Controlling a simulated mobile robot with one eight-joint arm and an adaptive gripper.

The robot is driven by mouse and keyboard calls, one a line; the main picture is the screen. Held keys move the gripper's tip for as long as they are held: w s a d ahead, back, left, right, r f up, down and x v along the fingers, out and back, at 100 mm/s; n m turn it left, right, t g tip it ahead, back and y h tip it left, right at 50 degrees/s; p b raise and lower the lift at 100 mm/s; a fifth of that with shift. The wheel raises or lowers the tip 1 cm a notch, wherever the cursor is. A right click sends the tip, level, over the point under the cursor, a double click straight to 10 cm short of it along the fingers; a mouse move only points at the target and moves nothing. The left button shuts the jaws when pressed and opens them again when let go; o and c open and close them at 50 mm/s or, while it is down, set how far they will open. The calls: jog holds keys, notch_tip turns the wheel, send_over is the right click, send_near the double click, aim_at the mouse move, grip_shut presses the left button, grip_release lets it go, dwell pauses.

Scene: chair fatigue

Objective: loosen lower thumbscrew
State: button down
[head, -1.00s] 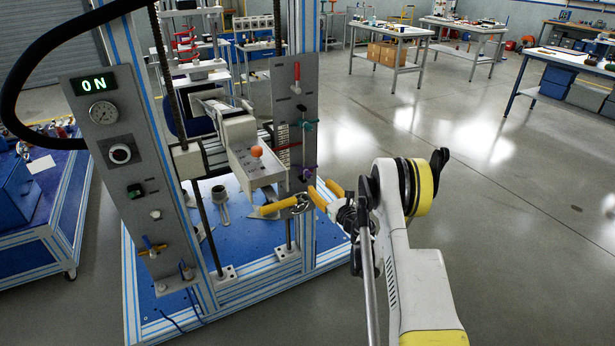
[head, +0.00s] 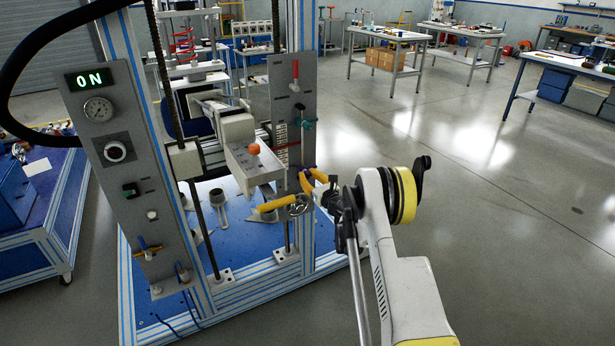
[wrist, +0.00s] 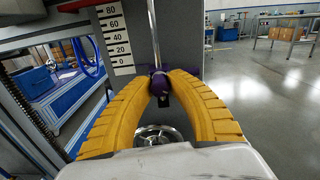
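The lower thumbscrew is a purple knob on the grey upright panel; it shows between my fingertips in the wrist view (wrist: 160,84) and is mostly covered by my gripper in the head view. My gripper (head: 309,172), with two yellow ribbed fingers, reaches the panel from the front right. In the wrist view (wrist: 161,76) the fingertips lie close on either side of the purple knob and appear to touch it. The knob's far side is hidden. A teal upper thumbscrew (head: 305,124) sits higher on the same panel (head: 293,95).
A printed scale (wrist: 115,38) runs up the panel. The carriage with an orange knob (head: 254,149) is to the left.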

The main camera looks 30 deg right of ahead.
jog(key=shift+n, duration=0.3)
jog(key=n, duration=0.9)
jog(key=shift+n, duration=0.4)
jog(key=n, duration=0.3)
jog(key=shift+n, duration=0.4)
jog(key=n, duration=0.5)
jog(key=shift+n, duration=2.3)
